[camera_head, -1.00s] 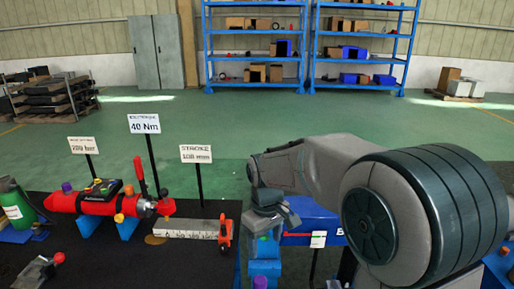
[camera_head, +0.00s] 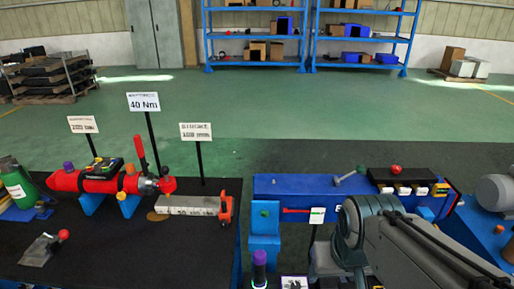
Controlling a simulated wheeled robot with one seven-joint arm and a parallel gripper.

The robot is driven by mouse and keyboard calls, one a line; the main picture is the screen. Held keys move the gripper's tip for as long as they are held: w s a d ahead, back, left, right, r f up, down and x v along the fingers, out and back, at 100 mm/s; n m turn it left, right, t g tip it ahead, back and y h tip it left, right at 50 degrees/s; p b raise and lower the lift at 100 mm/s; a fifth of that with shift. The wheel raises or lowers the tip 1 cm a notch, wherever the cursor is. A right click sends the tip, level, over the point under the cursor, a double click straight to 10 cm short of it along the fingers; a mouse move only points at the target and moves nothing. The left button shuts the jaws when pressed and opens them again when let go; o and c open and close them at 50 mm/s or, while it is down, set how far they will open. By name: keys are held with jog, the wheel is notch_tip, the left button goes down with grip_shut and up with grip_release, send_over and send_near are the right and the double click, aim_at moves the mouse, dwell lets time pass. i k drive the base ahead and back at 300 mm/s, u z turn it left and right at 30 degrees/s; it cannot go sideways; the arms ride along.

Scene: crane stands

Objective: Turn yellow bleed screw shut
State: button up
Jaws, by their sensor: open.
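The yellow bleed screw cannot be picked out with certainty. A small yellow part (camera_head: 441,189) shows at the right end of the black valve block (camera_head: 410,174) on the blue stand. My arm comes in from the lower right and bends in front of the blue stand. My gripper is not visible; it is hidden or below the picture edge.
A blue beam (camera_head: 300,187) with a red-knobbed valve block stands behind my arm. A blue post (camera_head: 264,230) and a purple-topped black cylinder (camera_head: 259,262) stand left of it. Sign posts rise behind the left table (camera_head: 130,245).

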aim_at(121, 196)
jog(key=u, duration=1.5)
